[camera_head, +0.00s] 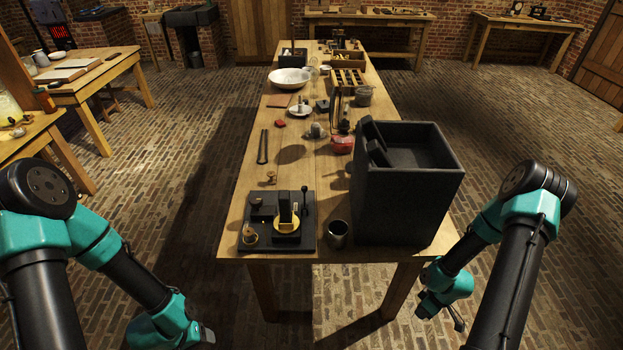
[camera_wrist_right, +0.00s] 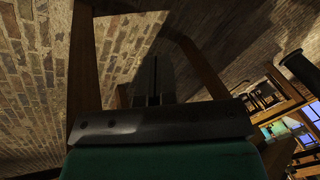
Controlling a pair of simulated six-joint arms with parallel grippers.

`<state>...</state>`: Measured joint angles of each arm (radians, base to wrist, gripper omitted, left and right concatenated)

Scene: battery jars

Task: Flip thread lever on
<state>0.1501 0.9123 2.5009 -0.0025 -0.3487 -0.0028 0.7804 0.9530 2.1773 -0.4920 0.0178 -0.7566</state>
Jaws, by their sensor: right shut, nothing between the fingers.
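A dark board (camera_head: 268,244) lies at the near end of the long table. I cannot tell for sure whether this is the thread lever. My right gripper (camera_head: 459,323) hangs low, right of the table and well away from the board. Its fingers are together and empty in the right wrist view (camera_wrist_right: 151,80). My left gripper (camera_head: 207,336) is at the bottom edge, its fingers unclear.
A large black open box (camera_head: 410,205) stands at the table's near right corner, between the board and my right arm. A dark metal cup (camera_head: 338,236) stands between board and box. A red object (camera_head: 341,144), a white bowl (camera_head: 289,78) and a dark strip (camera_head: 263,146) are farther back.

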